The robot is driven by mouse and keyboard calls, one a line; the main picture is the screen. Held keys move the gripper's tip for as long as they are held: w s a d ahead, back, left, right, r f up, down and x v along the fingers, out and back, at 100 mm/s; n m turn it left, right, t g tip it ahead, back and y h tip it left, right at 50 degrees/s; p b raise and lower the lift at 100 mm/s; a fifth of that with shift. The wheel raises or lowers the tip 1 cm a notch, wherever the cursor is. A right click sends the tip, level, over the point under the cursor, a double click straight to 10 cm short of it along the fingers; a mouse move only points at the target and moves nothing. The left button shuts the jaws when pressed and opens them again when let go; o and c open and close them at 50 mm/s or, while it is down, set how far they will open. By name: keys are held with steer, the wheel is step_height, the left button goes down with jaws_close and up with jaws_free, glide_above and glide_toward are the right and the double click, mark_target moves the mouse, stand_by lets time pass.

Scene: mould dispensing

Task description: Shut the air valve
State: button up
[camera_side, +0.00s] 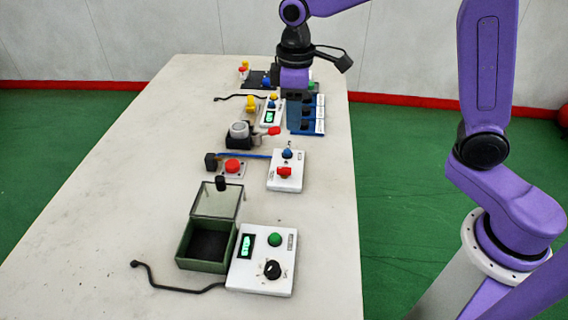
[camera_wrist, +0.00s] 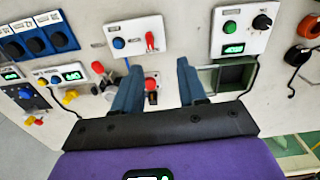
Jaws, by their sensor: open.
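I cannot tell for certain which part is the air valve. One candidate is the red lever (camera_side: 272,131) beside a black block with a grey cylinder (camera_side: 239,129); it also shows left of my fingers in the wrist view (camera_wrist: 98,67). Another is the yellow handle (camera_side: 251,103) farther back, also in the wrist view (camera_wrist: 70,96). My gripper (camera_side: 298,98) is above the far half of the table. In the wrist view my gripper (camera_wrist: 157,66) is open and empty, its fingers spread either side of a red button box (camera_wrist: 151,84). Nothing is held.
A white panel (camera_side: 286,184) with a blue button and red switch stands mid-table. Nearer are an open green box (camera_side: 183,243) with a raised clear lid and a white panel with a dial (camera_side: 261,283). Blue modules (camera_side: 312,115) stand by my gripper. The left side of the table (camera_side: 110,180) is clear.

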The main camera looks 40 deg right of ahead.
mark_target(284, 168)
steer(key=w+f, duration=0.1)
steer(key=f, duration=0.5)
steer(key=w+f, duration=0.1)
steer(key=f, duration=0.5)
steer(key=w+f, duration=0.1)
steer(key=f, duration=0.5)
steer(key=shift+w+d, duration=0.1)
steer(key=shift+w, duration=0.2)
steer(key=shift+c, duration=0.3)
steer(key=shift+r, duration=0.1)
jaws_close()
